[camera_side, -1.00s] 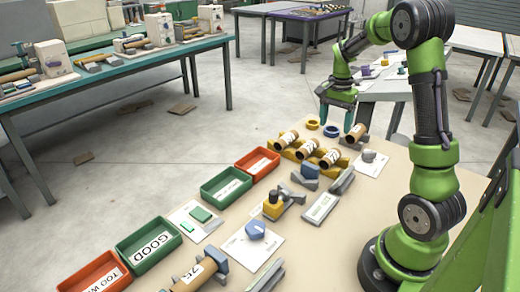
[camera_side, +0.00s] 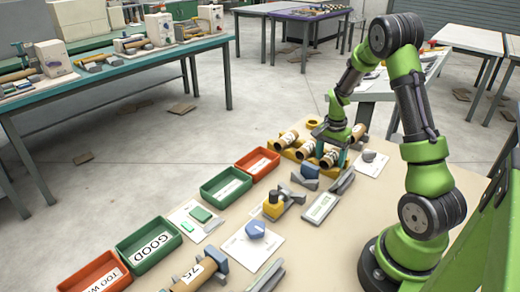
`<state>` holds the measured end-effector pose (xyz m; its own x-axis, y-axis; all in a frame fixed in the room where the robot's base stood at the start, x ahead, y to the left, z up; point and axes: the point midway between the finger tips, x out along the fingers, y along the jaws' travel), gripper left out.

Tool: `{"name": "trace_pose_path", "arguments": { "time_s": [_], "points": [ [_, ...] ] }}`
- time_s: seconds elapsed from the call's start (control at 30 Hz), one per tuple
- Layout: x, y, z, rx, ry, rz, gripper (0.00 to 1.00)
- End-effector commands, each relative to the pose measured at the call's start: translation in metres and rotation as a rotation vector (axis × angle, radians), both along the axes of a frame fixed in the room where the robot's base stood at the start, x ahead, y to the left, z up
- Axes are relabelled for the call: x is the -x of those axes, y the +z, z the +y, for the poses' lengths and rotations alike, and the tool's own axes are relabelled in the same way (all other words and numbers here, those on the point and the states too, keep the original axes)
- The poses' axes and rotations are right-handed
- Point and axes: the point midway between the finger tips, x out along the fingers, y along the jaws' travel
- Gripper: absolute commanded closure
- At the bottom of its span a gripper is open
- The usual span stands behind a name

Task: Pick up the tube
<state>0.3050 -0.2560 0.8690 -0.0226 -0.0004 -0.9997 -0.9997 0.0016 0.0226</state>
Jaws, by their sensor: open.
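Several brown cardboard tubes with white labels lie on a yellow rack. They are the left tube (camera_side: 287,139), the middle tube (camera_side: 305,149) and the right tube (camera_side: 329,159). My gripper (camera_side: 331,155) points down over the right tube, with its teal fingers open and apparently on either side of it. The hand hides part of that tube, and I cannot tell whether the fingers touch it. Another brown tube (camera_side: 357,132) lies just behind the gripper.
Green and red bins, including the GOOD bin (camera_side: 150,246), line the table's left edge. A labelled tube (camera_side: 198,274) sits in a holder at the front. A yellow block fixture (camera_side: 274,206) and a blue knob (camera_side: 255,230) stand mid-table. A yellow ring (camera_side: 312,123) lies at the back.

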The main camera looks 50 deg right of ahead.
Motion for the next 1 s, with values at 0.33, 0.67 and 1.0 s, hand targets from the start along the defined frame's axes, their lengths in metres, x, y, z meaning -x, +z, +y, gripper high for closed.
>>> {"name": "trace_pose_path", "arguments": {
  "time_s": [0.33,0.67,1.0],
  "points": [
    [0.000,0.000,0.000,0.000,0.000,0.000,0.59],
    [0.000,0.001,0.000,0.000,0.000,0.000,0.88],
    [-0.001,0.017,0.000,0.001,0.000,-0.003,0.88]
  ]
}}
